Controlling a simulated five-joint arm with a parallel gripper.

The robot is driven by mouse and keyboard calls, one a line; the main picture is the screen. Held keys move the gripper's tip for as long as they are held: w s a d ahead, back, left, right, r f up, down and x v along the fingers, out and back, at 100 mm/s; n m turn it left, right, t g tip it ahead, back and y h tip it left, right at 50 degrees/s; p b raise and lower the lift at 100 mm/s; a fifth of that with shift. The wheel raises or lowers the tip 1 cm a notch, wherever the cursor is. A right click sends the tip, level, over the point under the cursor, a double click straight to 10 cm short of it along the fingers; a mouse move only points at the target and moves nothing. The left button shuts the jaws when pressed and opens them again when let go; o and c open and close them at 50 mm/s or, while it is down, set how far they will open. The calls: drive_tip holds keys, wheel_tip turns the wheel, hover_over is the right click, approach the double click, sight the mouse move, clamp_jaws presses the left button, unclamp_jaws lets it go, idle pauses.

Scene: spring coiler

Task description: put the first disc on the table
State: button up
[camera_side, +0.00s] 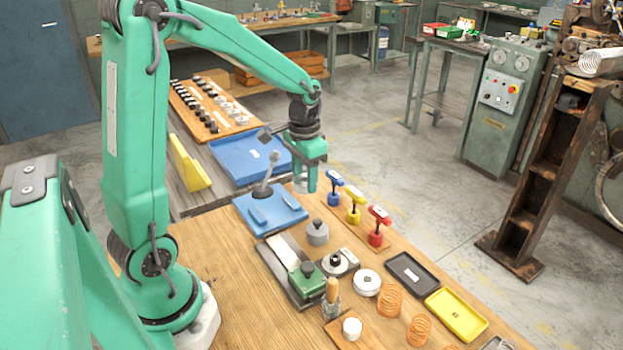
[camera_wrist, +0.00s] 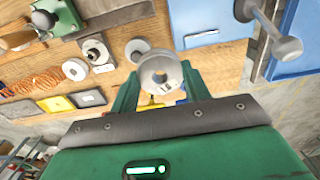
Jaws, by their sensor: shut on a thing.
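My gripper (camera_side: 307,178) hangs above the wooden table (camera_side: 215,250), just behind and right of the blue plate with the lever. It is shut on a pale grey disc (camera_wrist: 160,76) with a central hole and a small label that seems to read 18. In the wrist view the disc sits between the green fingers of my gripper (camera_wrist: 160,88). In the side view the disc is mostly hidden by the fingers. The disc appears clear of the table.
A grey knobbed weight (camera_side: 317,233) stands below and in front. A blue plate with a lever (camera_side: 270,208) is left of it. Red, yellow and blue T-handled tools (camera_side: 354,205) stand to the right. A white ring (camera_side: 367,282) and trays lie nearer. Bare wood shows at front left.

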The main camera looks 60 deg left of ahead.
drive_tip(key=shift+w+a+f, duration=1.35)
drive_tip(key=shift+w+a, duration=4.4)
drive_tip(key=shift+a, duration=0.95)
drive_tip(key=shift+f, duration=3.15)
drive_tip(key=shift+f, duration=1.85)
drive_tip(key=shift+f, duration=0.1)
drive_tip(key=o, duration=1.2)
drive_tip(key=shift+f, duration=0.1)
drive_tip(key=shift+o, duration=0.2)
drive_tip(key=shift+r, duration=0.2)
